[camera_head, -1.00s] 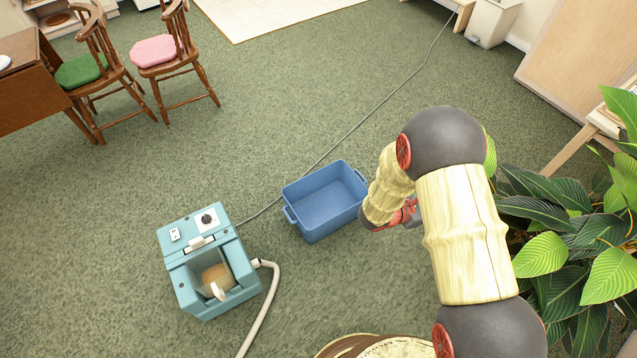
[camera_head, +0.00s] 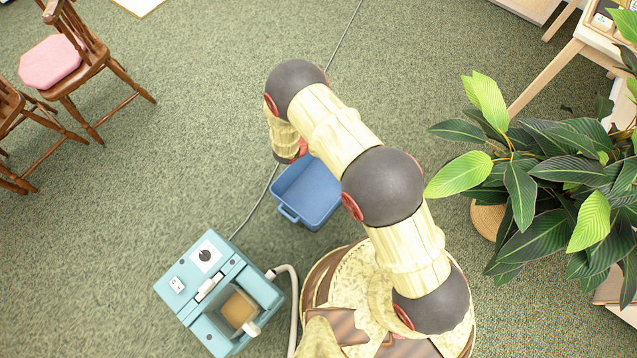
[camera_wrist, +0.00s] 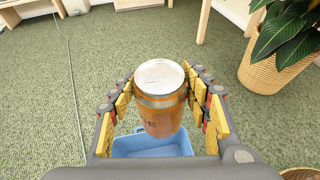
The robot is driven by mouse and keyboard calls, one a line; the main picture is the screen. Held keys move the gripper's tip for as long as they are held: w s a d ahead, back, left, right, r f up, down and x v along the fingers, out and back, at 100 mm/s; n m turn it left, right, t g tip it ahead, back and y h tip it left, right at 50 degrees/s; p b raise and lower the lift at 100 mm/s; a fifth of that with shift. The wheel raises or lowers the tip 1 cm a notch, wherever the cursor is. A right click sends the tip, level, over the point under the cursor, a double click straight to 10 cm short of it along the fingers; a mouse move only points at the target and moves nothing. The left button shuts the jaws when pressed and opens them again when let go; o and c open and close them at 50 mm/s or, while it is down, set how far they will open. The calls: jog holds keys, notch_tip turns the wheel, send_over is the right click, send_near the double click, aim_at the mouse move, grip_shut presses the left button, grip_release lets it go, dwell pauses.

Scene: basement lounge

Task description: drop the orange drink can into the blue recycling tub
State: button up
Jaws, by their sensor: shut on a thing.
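The orange drink can (camera_wrist: 160,105) is upright between the fingers of my gripper (camera_wrist: 161,100) in the wrist view, with its silver top facing the camera. The gripper is shut on it. The blue recycling tub (camera_wrist: 150,145) shows below and partly behind the can in that view. In the head view the blue tub (camera_head: 311,197) stands on the carpet, its far part covered by my arm. The can and the fingertips are hidden in the head view by my arm. The part of the tub's inside that I can see is empty.
A teal machine (camera_head: 222,290) with a pale hose stands left of the tub. A potted plant (camera_head: 520,185) is on the right. A wooden chair with a pink cushion (camera_head: 50,62) is at upper left. A thin cable (camera_head: 256,205) runs across the carpet behind the tub.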

jog(key=s+a+f+b, duration=0.2)
jog(key=a+f, duration=0.1)
jog(key=f, duration=1.1)
jog(key=s+a+f+b, duration=0.2)
jog(key=a+f+b, duration=0.1)
jog(key=f, duration=1)
jog(key=shift+s+a+f, duration=0.15)
jog(key=shift+a+f, duration=0.2)
jog(key=shift+a, duration=0.2)
jog(key=o, duration=1)
jog(key=v, duration=1.2)
